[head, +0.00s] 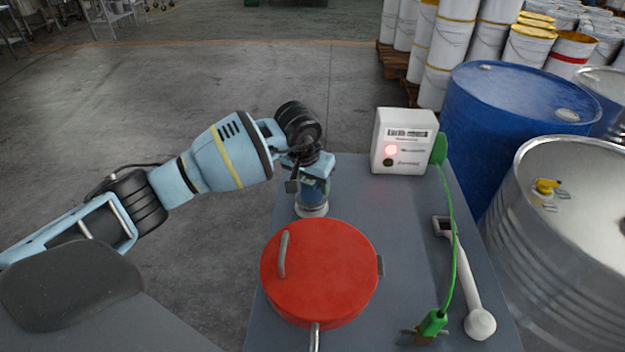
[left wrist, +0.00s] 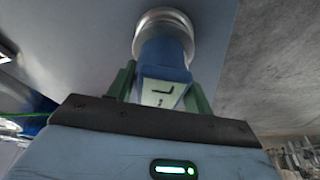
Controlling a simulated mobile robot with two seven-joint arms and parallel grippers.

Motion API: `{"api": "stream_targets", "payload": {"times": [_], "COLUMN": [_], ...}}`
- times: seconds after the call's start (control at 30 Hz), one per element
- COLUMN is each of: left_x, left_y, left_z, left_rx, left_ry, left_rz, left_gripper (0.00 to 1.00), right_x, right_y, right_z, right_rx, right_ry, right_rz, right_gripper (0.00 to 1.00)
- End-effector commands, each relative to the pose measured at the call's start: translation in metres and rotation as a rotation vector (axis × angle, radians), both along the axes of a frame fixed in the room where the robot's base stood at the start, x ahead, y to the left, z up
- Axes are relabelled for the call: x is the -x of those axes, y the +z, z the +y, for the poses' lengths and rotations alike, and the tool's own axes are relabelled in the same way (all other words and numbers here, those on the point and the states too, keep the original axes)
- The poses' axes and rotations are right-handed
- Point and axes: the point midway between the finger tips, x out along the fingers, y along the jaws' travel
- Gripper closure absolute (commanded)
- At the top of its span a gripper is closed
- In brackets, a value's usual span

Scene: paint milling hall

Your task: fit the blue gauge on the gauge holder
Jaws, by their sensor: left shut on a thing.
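My left gripper (head: 310,172) reaches over the far left part of the grey table, pointing down, shut on the blue gauge (head: 314,190). In the left wrist view the gauge (left wrist: 165,78) sits between green fingers, with a pale marked end face toward the camera. A round silver base (head: 311,210) is directly under the gauge, also seen in the left wrist view (left wrist: 168,20). I cannot tell whether this base is the gauge holder or part of the gauge, nor whether the gauge is seated. My right gripper is not in view.
A red lidded pot (head: 320,275) stands close in front of the gauge. A white box (head: 402,142) with a lit red lamp stands behind right. A green cable (head: 452,240) and a white handheld tool (head: 466,285) lie right. Drums (head: 500,115) border the table.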

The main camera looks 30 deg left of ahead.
Motion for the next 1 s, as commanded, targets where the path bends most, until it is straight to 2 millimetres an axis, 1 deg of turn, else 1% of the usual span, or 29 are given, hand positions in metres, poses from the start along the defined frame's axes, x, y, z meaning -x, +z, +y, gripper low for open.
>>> {"api": "stream_targets", "payload": {"times": [0.53, 0.57, 0.7, 0.73, 1.0], "left_x": [0.0, 0.0, 0.0, 0.0, 0.0], "left_y": [-0.011, -0.011, -0.01, -0.01, -0.012], "left_z": [0.0, 0.0, 0.0, 0.0, 0.0], "left_rx": [0.0, 0.0, 0.0, 0.0, -0.001], "left_ry": [0.001, 0.001, 0.001, 0.001, 0.0], "left_rz": [-0.001, -0.002, -0.002, -0.002, 0.001], "left_gripper": [0.85, 0.45, 0.27, 0.24, 0.24], "right_x": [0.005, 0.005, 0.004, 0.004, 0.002], "right_y": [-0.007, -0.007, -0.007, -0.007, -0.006], "right_z": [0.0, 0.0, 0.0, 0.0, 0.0], "right_rx": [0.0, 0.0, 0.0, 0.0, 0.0], "right_ry": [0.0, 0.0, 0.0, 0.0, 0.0], "right_rz": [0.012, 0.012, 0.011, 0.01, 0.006], "right_gripper": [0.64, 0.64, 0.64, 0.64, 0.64]}}
